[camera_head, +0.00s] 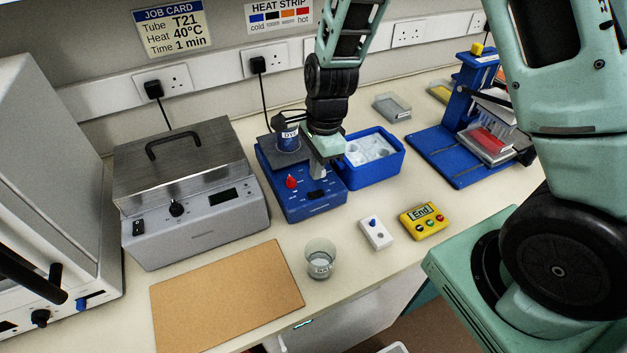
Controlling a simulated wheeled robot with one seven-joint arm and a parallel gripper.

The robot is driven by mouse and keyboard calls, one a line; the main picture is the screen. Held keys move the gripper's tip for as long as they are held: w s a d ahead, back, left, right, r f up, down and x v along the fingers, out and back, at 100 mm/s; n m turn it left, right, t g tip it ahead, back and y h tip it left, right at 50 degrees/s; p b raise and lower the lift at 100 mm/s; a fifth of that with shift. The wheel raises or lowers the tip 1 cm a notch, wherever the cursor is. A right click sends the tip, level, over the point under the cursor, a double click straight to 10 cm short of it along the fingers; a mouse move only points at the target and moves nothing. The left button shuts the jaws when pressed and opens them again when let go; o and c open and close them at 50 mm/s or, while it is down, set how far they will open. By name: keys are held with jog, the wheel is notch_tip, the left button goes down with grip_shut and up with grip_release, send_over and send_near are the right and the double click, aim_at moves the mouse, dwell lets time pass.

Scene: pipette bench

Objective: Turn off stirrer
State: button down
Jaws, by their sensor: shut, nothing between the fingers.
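The stirrer is a blue box (312,207) with a dark top plate, standing in the middle of the bench. A red knob (291,182) sits on the left of its front. A dark blue labelled container (287,137) stands on its plate. My gripper (318,172) is shut and empty, pointing down over the stirrer's front, just right of the red knob. I cannot tell whether the fingertips touch the stirrer. My wrist hides part of the stirrer's right side.
A grey metal bath (224,222) stands left. A blue ice tub (375,180) stands close right of the stirrer. A glass beaker (320,262), white switch box (376,234) and yellow timer (424,222) reading "End" sit in front. A brown board (228,300) lies front left.

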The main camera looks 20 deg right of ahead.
aim_at(318, 192)
jog(key=shift+a+f+p, duration=0.15)
jog(key=shift+f+p, duration=0.25)
jog(key=shift+f, duration=0.95)
jog(key=shift+a+f+p, duration=0.15)
jog(key=shift+f+p, duration=0.2)
jog(key=shift+f, duration=0.95)
jog(key=shift+a+f, duration=0.1)
jog(key=shift+f, duration=0.15)
jog(key=shift+s, duration=0.1)
jog(key=shift+d, duration=0.85)
jog(key=shift+r, duration=0.2)
